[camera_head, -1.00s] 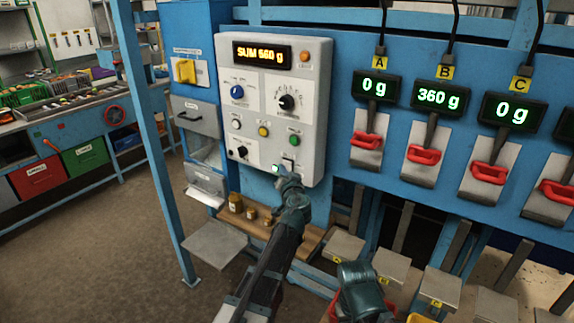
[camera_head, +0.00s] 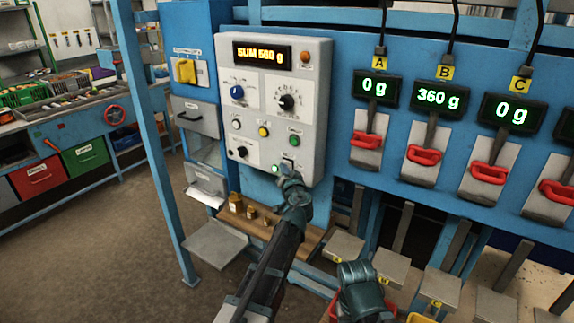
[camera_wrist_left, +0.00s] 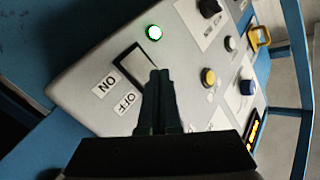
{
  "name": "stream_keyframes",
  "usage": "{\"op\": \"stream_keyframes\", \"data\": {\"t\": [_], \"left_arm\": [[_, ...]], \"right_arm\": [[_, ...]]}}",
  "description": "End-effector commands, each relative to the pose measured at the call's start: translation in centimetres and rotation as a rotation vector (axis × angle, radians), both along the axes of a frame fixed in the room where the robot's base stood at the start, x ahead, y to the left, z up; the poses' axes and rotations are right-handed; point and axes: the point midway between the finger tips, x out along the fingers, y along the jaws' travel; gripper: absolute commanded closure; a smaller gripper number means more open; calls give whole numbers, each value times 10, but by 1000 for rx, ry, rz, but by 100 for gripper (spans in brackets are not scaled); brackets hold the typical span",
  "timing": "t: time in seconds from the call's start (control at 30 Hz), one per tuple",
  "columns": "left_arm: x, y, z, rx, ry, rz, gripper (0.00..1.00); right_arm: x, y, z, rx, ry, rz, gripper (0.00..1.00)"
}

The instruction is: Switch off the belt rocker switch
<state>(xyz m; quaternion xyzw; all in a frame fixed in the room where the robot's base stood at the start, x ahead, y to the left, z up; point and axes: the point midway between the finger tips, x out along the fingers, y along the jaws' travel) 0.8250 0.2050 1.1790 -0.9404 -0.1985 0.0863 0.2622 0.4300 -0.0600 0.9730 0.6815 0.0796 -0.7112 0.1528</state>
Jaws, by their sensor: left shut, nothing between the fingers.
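The belt rocker switch (camera_wrist_left: 132,66) is in the wrist view, on the grey control panel, with an ON label (camera_wrist_left: 105,88) and an OFF label (camera_wrist_left: 124,104) beside it. In the head view the switch (camera_head: 291,166) is low on the panel's right side. A round green lamp (camera_wrist_left: 154,32) beside the switch is lit. My left gripper (camera_wrist_left: 160,73) is shut and empty; its tips overlap the switch's edge nearer the OFF label, and I cannot tell whether they touch. The switch is partly hidden. A teal part of my right arm shows at the bottom of the head view; its fingers cannot be made out.
The panel (camera_head: 313,115) also carries knobs and buttons, and its display (camera_head: 262,53) reads SUM 560 g. Weighing readouts with red handles (camera_head: 424,155) are to the right. Small jars (camera_head: 236,203) stand on a wooden shelf below. A blue post (camera_head: 150,130) stands to the left.

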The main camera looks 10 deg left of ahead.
Motion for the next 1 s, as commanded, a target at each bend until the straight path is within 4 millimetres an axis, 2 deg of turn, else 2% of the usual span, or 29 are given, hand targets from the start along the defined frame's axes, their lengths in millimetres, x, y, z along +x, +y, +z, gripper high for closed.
{"op": "stream_keyframes", "data": {"t": [0.73, 1.0], "left_arm": [[5, -2, 1, 0, 0, 0, 100], [-3, 1, -1, 0, 0, 0, 100]], "right_arm": [[0, 0, 1, 0, 0, 0, 50], [0, 0, -1, 0, 0, 0, 50]]}}
